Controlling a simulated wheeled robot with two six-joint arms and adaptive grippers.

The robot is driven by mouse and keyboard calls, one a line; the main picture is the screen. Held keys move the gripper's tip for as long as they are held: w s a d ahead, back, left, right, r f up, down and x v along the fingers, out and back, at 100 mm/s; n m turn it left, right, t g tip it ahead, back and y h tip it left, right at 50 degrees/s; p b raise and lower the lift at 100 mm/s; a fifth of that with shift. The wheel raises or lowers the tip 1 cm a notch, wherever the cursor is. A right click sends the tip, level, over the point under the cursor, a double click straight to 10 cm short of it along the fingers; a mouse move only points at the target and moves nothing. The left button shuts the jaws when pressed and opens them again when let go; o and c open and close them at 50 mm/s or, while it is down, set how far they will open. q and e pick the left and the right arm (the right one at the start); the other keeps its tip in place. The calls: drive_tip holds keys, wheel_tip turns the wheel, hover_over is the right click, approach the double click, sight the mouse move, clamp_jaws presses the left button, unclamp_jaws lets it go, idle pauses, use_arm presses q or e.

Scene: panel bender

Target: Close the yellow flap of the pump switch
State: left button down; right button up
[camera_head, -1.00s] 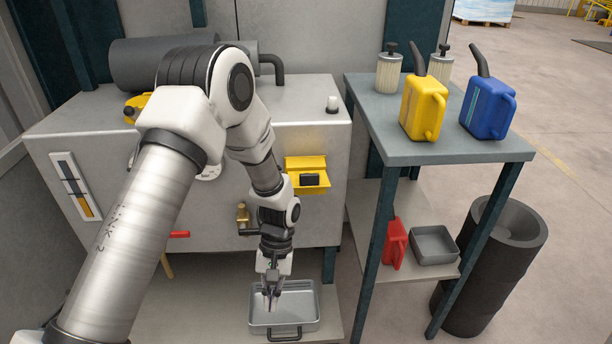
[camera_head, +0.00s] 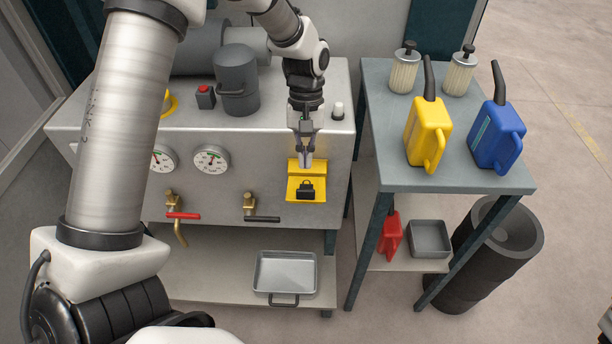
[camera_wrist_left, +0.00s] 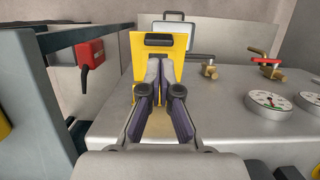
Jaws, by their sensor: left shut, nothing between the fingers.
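The pump switch is yellow and sits on the front of the grey machine at the right. Its yellow flap (camera_head: 292,190) slopes outward and down, open, with a black piece (camera_head: 306,188) over it. My left gripper (camera_head: 306,164) is shut and empty, pointing down at the upper part of the yellow switch. It overlaps that part in the head view, and I cannot tell whether it touches. In the left wrist view the gripper (camera_wrist_left: 161,75) lies in front of the yellow plate (camera_wrist_left: 176,52), which has a dark slot. The fingers hide part of it. My right gripper is not in view.
Two gauges (camera_head: 211,158) and two valves with red (camera_head: 183,215) and black (camera_head: 262,219) handles are left of the switch. A metal tray (camera_head: 285,273) lies below. A side table (camera_head: 450,180) at right holds yellow and blue cans.

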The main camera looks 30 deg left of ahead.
sight(306, 190)
use_arm(q)
drive_tip(key=x, duration=0.5)
drive_tip(key=shift+w, duration=0.1)
drive_tip(key=shift+f, duration=0.3)
drive_tip(key=shift+s+d+f, duration=0.1)
drive_tip(key=shift+s+f, duration=0.1)
drive_tip(key=shift+s, duration=0.05)
drive_tip(key=shift+w+f, duration=0.15)
drive_tip(key=shift+w, duration=0.05)
drive_tip(key=shift+s, duration=0.15)
